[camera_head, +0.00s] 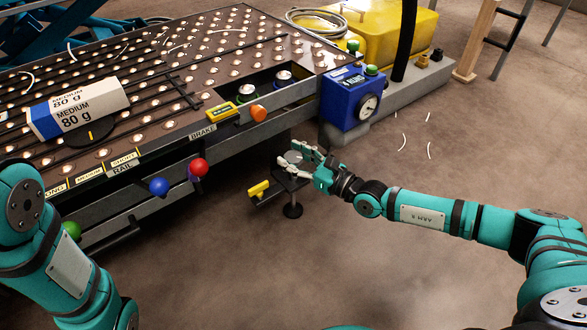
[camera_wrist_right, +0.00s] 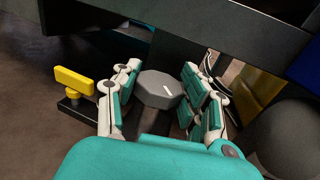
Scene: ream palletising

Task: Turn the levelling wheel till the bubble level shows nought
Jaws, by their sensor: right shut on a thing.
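A yellow lever (camera_head: 259,188) stands left of the wheel, also seen in the wrist view (camera_wrist_right: 74,80). A blue gauge box (camera_head: 345,98) is behind right. A wrapped ream (camera_head: 95,100) lies on the ball table (camera_head: 170,95). Open floor lies in front.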

